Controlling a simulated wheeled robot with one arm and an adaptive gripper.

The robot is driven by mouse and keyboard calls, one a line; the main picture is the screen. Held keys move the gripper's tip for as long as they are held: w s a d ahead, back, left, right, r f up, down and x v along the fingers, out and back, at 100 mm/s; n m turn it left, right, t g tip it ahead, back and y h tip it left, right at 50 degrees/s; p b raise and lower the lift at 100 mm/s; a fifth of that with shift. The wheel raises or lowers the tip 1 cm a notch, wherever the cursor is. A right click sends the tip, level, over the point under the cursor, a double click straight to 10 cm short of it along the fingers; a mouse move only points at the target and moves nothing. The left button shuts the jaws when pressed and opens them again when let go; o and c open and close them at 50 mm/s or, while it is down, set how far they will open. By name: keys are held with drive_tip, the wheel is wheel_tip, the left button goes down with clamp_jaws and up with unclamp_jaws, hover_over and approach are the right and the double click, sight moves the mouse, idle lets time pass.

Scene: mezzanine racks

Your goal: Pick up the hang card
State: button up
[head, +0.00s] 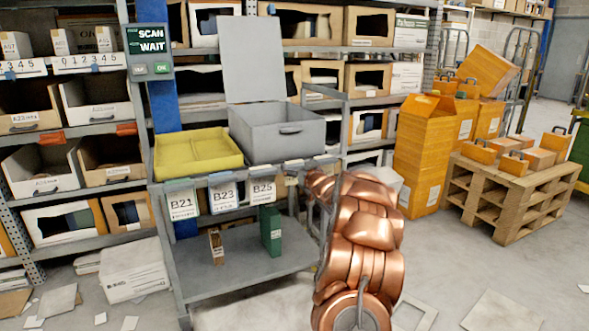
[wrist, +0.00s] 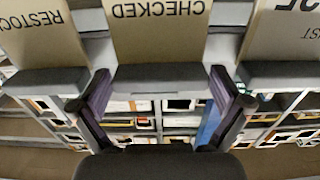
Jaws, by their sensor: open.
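Several hang cards show. In the wrist view, a beige card reading CHECKED (wrist: 160,35) appears upside down, its edge in a grey holder (wrist: 157,78). A card reading RESTOCK (wrist: 40,35) is at its left and a partly cut-off card (wrist: 285,35) at its right. My gripper (wrist: 160,84) is open, with its fingers either side of the CHECKED card's holder; I cannot tell contact. In the head view, white cards B21 (head: 181,202), B23 (head: 224,196) and B25 (head: 262,190) hang from the bench front. My copper arm hides the gripper there.
A yellow tray (head: 197,168) and a grey open bin (head: 277,145) stand on the bench. A green box (head: 271,232) and a small brown box (head: 216,246) stand on its lower shelf (head: 235,275). A loaded pallet (head: 505,205) is at right.

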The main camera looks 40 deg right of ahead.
drive_tip(key=c, duration=0.8)
drive_tip(key=shift+r, duration=0.1)
wheel_tip(320, 180, up, 3)
drive_tip(key=shift+r+p, duration=0.15)
drive_tip(key=shift+p, duration=0.75)
drive_tip(key=shift+s+a+r, duration=0.1)
drive_tip(key=shift+s, duration=0.1)
drive_tip(key=w+a+r+p+v, duration=0.1)
drive_tip(key=a+v, duration=0.2)
drive_tip(key=v, duration=1.2)
drive_tip(key=shift+s+p, duration=0.15)
drive_tip(key=shift+p, duration=0.25)
drive_tip(key=shift+a+r, duration=0.1)
drive_tip(key=shift+r, duration=0.05)
